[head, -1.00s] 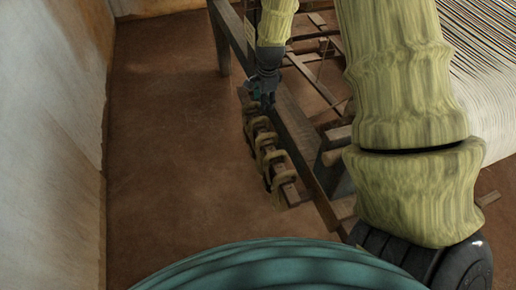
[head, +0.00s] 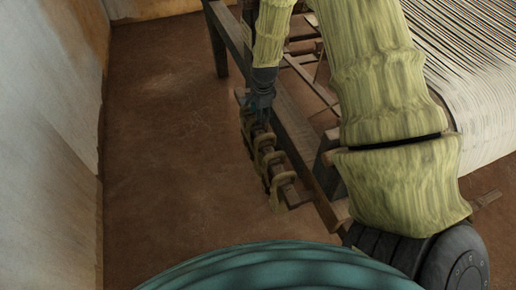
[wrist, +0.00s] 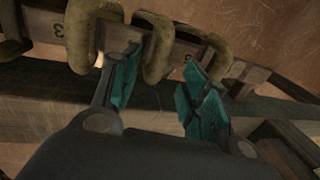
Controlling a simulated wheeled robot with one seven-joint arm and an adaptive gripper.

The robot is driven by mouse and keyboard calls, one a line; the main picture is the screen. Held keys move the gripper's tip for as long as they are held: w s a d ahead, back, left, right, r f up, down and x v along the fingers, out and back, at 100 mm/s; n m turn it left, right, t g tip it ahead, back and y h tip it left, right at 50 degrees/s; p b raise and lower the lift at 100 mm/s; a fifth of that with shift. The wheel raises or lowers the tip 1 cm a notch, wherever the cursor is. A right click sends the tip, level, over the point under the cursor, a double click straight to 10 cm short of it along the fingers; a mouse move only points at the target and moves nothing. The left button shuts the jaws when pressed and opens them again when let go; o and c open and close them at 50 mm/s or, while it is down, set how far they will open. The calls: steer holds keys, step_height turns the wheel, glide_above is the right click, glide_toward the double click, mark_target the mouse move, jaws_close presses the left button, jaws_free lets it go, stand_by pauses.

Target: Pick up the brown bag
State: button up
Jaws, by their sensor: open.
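No plain bag shape shows. My gripper (head: 261,110) is at the far end of this row in the head view. In the wrist view my gripper (wrist: 160,68) is open, its teal finger pads apart. One brown loop (wrist: 154,62) shows between the fingertips, and others hang to its left (wrist: 82,50) and right (wrist: 218,60). Contact with the fingers cannot be told.
The wooden loom frame (head: 297,130) stands just right of the rail, with striped threads (head: 470,60) further right. A pale wall (head: 45,130) is at the left. The brown floor (head: 165,150) between wall and rail is clear.

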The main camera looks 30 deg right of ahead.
steer(key=shift+w+a+f, duration=0.1)
steer(key=shift+w+f, duration=0.1)
steer(key=shift+f, duration=0.9)
steer(key=shift+w+a+f, duration=0.1)
steer(key=shift+w+f, duration=0.05)
steer(key=shift+f, duration=0.95)
jaws_close()
steer(key=shift+r, duration=0.1)
